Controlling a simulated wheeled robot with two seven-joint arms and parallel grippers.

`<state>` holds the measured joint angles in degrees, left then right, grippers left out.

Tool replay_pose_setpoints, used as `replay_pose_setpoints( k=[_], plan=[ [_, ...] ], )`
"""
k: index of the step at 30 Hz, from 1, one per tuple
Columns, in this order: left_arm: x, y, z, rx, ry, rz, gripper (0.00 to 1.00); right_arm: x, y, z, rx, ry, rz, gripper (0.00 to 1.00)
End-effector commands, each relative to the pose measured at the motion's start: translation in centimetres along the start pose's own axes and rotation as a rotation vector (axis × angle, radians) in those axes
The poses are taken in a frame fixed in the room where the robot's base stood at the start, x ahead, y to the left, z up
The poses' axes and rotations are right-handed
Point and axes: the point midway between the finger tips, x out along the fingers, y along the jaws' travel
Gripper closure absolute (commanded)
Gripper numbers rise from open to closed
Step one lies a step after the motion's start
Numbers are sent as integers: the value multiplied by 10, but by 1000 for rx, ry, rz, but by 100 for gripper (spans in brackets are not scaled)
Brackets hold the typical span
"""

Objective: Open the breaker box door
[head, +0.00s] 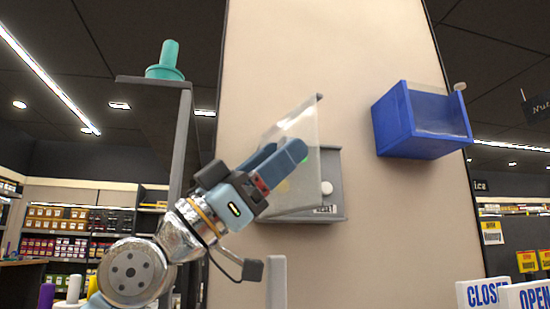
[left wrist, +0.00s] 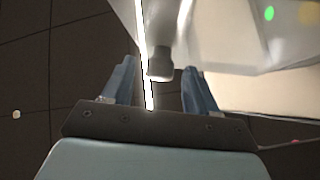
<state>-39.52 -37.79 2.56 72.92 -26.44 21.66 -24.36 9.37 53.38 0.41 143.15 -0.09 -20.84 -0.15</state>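The grey breaker box (head: 333,170) is mounted on the beige pillar. Its translucent door (head: 309,125) stands swung out at an angle, so part of the inside with a white round knob (head: 327,188) shows. My left gripper (head: 286,148) is at the door and hides part of it. In the left wrist view its two blue fingers (left wrist: 160,75) are apart. A small grey handle (left wrist: 159,66) on the door (left wrist: 215,35) sits between the fingertips, with gaps at both sides. My right gripper is not in view.
A blue open box (head: 420,125) is fixed to the pillar (head: 290,50) at the right. A teal plunger-like object (head: 167,62) stands on a grey shelf (head: 150,81) at the upper left. Store shelves and signs are in the background.

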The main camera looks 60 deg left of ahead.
Motion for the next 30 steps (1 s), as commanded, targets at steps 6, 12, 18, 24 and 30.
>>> replay_pose_setpoints(
  k=[6,12,18,24,30],
  plan=[
    [3,-1,-2,0,-1,0,42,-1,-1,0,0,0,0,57],
    [27,-9,-26,0,0,0,42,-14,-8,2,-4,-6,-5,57],
    [52,13,-71,4,-2,-2,42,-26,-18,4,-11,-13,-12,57],
    [64,46,-111,6,-3,-3,42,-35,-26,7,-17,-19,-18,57],
    [71,76,-139,3,-2,-2,42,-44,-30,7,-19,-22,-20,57]
  ],
)
